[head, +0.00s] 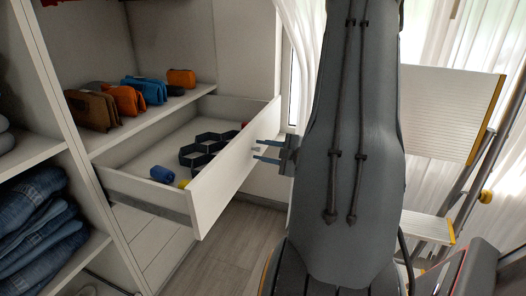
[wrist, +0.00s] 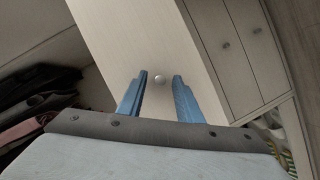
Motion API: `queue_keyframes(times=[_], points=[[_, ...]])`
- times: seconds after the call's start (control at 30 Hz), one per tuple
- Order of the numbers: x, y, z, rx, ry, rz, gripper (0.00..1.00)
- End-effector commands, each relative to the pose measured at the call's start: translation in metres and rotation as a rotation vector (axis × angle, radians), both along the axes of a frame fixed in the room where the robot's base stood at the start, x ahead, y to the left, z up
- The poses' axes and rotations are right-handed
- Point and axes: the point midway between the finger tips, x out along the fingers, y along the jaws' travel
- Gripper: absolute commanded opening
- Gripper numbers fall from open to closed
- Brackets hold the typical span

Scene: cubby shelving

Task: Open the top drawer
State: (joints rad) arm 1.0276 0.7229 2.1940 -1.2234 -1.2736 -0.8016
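The top drawer (head: 225,172) is pulled out of the white shelving in the head view, with its inside showing. Its pale front also fills the middle of the wrist view (wrist: 135,40). A small round knob (wrist: 159,79) sits on that front. My gripper (head: 260,150) is at the outer side of the drawer front. In the wrist view my gripper (wrist: 160,78) has its two blue fingers apart, one on each side of the knob, with gaps to it. I cannot tell how deep the knob lies between the fingertips.
The drawer holds a dark honeycomb divider (head: 205,148), a blue roll (head: 162,174) and a yellow item (head: 184,183). More drawer fronts (head: 160,240) lie below. Folded jeans (head: 40,225) fill a left cubby. A stepladder (head: 450,110) stands at right. Floor (head: 240,240) before the drawer is clear.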

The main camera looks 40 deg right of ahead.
Motion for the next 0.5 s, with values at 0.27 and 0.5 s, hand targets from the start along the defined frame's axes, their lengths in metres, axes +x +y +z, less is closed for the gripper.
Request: queue_keyframes(times=[0.27,0.5], points=[[0.0,0.0,0.028,-0.004,-0.003,0.001,0.32],[0.0,-0.001,0.074,-0.005,-0.005,-0.001,0.32]])
